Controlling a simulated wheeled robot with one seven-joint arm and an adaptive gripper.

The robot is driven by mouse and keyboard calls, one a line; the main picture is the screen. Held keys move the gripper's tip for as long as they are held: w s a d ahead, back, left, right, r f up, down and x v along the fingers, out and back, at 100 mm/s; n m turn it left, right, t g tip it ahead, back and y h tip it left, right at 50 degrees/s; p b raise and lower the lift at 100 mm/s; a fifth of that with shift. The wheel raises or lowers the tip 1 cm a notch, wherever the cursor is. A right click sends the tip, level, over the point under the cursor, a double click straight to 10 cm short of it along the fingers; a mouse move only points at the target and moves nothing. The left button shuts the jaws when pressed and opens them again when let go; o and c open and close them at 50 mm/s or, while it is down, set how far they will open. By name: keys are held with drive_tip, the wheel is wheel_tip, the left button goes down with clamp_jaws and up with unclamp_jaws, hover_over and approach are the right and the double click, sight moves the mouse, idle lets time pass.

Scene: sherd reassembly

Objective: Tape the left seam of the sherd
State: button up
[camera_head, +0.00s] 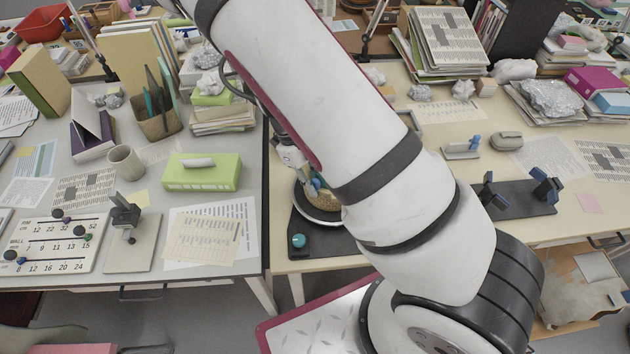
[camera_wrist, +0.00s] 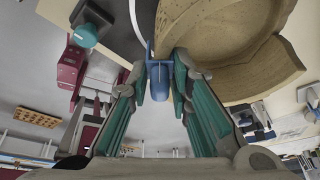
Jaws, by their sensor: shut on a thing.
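The tan sherd (camera_wrist: 225,40) fills the upper right of the wrist view, with a broken edge and a curved wall showing. In the head view only a small part of the sherd (camera_head: 325,203) shows beside my arm, over a white round turntable (camera_head: 312,214). My gripper (camera_wrist: 160,78) has its teal fingers closed on a small blue piece (camera_wrist: 160,82). The blue piece is at the sherd's left edge; I cannot tell whether it touches. In the head view my arm hides most of the gripper and sherd. I cannot make out tape or the seam.
A teal knob (camera_head: 298,240) is on the dark base (camera_head: 335,243) by the turntable; it also shows in the wrist view (camera_wrist: 84,35). Blue clamps (camera_head: 546,187) stand on a dark mat at the right. A small blue-topped holder (camera_head: 463,148) stands behind. The left desk is cluttered.

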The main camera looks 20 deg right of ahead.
drive_tip(key=o, duration=0.8)
wheel_tip(320, 180, up, 10)
drive_tip(key=shift+f, duration=0.1)
idle(0.3)
